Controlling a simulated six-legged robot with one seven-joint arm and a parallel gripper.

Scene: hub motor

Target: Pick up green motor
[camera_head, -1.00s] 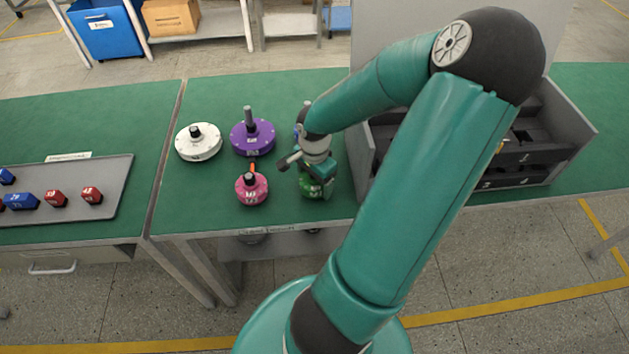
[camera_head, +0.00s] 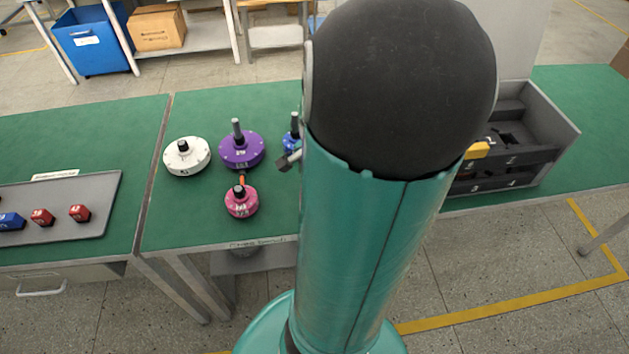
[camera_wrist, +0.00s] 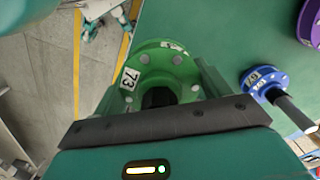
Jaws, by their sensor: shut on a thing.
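The green motor (camera_wrist: 163,68), a round flanged disc with a white label reading 73, shows in the wrist view. My gripper (camera_wrist: 162,88) is shut on it, with one finger on each side and the dark shaft between them. The motor overlaps the table edge in this view, with floor to its left; its height over the table is hard to tell. In the head view my arm hides the green motor and nearly all of my gripper.
On the green table (camera_head: 210,215) stand a white motor (camera_head: 187,157), a purple motor (camera_head: 241,151), a pink motor (camera_head: 241,203) and a partly hidden blue motor (camera_head: 291,143). A grey bin with dark compartments (camera_head: 545,160) stands right. A tray (camera_head: 95,215) with small blocks lies left.

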